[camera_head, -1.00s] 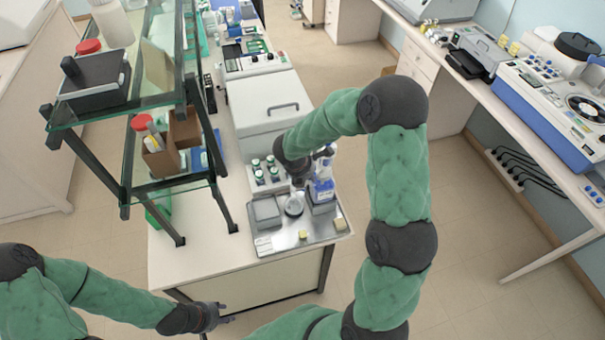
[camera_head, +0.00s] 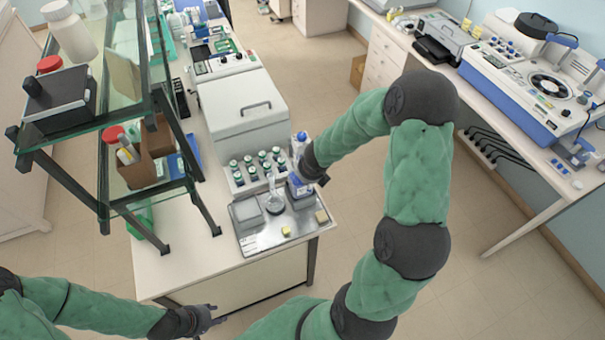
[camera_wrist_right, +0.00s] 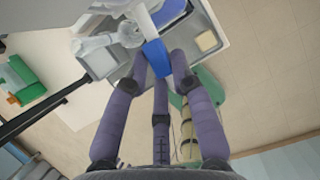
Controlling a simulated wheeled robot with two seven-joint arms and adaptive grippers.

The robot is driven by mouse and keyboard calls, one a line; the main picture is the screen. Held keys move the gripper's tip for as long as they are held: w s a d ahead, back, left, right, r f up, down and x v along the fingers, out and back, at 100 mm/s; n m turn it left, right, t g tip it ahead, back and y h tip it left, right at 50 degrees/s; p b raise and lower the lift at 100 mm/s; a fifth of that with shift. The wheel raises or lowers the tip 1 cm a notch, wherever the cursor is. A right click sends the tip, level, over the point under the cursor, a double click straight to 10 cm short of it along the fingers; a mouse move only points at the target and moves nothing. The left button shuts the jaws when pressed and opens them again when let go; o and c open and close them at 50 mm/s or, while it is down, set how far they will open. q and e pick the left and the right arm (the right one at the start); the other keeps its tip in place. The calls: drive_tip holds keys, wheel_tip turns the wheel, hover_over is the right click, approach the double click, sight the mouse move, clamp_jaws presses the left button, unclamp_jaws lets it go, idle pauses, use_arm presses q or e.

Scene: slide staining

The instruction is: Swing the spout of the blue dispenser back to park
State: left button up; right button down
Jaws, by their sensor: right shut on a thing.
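The blue dispenser (camera_head: 297,186) stands at the right of the metal tray (camera_head: 262,245), with a white top and a blue body. My right gripper (camera_head: 308,174) is at its upper right side and partly covers it. In the right wrist view my right gripper (camera_wrist_right: 158,62) has its fingers closed around a blue part of the dispenser (camera_wrist_right: 155,55). A white round part lies just beyond it. I cannot make out the spout or its direction clearly. My left gripper (camera_head: 218,314) is empty with fingers apart, low in front of the bench.
A rack of green-capped bottles (camera_head: 256,170) is behind. Glass shelving (camera_head: 108,205) stands left.

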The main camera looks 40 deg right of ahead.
drive_tip(key=shift+s+d+n, duration=0.2)
drive_tip(key=shift+d+n, duration=0.25)
drive_tip(key=shift+n, duration=0.05)
drive_tip(key=shift+p, duration=0.3)
drive_tip(key=c, duration=1.2)
unclamp_jaws()
drive_tip(key=shift+c, duration=0.2)
drive_tip(key=shift+o, duration=1.3)
drive_tip(key=shift+w+d, duration=0.1)
drive_tip(key=v, duration=1.2)
drive_tip(key=shift+d, duration=0.15)
